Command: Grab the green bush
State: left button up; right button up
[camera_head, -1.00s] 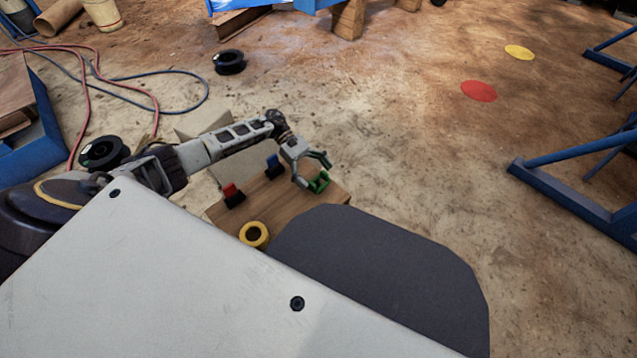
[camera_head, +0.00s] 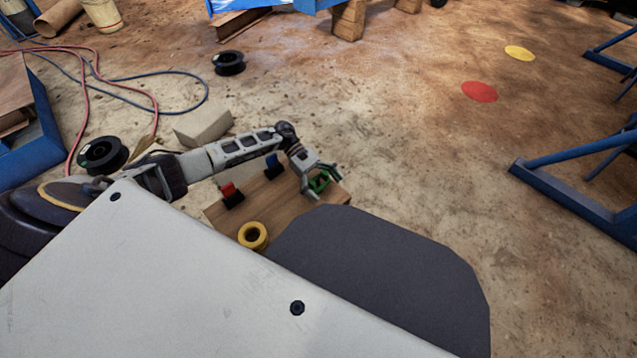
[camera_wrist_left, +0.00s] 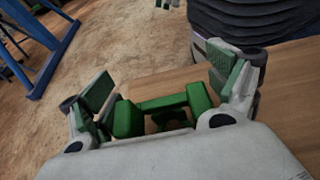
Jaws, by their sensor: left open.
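The green bush (camera_head: 319,182) stands on a wooden board (camera_head: 228,221) near its right end. In the left wrist view the green bush (camera_wrist_left: 165,103) shows as a bright green frame with an opening in its middle. My left gripper (camera_head: 322,181) is open over it. In the left wrist view the fingers of the left gripper (camera_wrist_left: 165,85) are spread on either side of the green bush, with gaps beside it. The gripper's body hides the near part of the green bush. My right gripper is not in view.
Black spools (camera_head: 229,62) and cables (camera_head: 190,102) lie on the floor. The floor to the right is mostly clear.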

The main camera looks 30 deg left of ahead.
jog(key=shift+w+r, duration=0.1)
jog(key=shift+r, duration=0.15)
pick_arm(q)
jog(key=shift+c, duration=1.3)
jog(key=c, duration=1)
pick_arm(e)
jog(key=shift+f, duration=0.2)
pick_arm(q)
jog(key=shift+r, duration=0.15)
notch_tip(320, 180, up, 10)
jog(key=p, duration=0.4)
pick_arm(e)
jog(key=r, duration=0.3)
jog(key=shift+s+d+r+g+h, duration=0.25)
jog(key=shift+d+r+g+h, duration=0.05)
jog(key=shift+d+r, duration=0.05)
